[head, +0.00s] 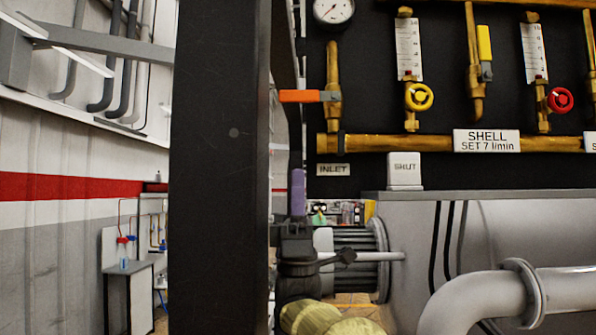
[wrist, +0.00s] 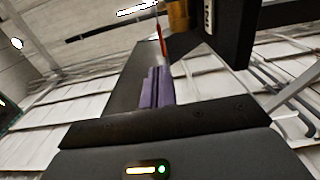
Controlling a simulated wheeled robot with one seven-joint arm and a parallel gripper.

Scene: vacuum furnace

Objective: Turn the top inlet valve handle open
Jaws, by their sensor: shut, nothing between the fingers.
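The inlet valve handle (head: 300,96) is an orange lever lying level, pointing left from a vertical brass pipe (head: 334,75) on the black panel. Below it are an "INLET" label (head: 333,170) and a white "SHUT" sign (head: 404,168). My gripper (head: 298,172) points up with its purple fingers shut and empty, below the lever and apart from it in the picture. In the wrist view the purple fingers (wrist: 158,72) point towards a thin orange-red edge (wrist: 161,38), which seems to be the lever, near the brass pipe (wrist: 177,14).
A dark upright post (head: 220,170) stands left of my gripper and close to it in the picture. Right of the lever are a yellow valve wheel (head: 418,97), a yellow lever (head: 484,45) and a red wheel (head: 560,100). A grey cabinet with large pipes (head: 500,300) stands below the panel.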

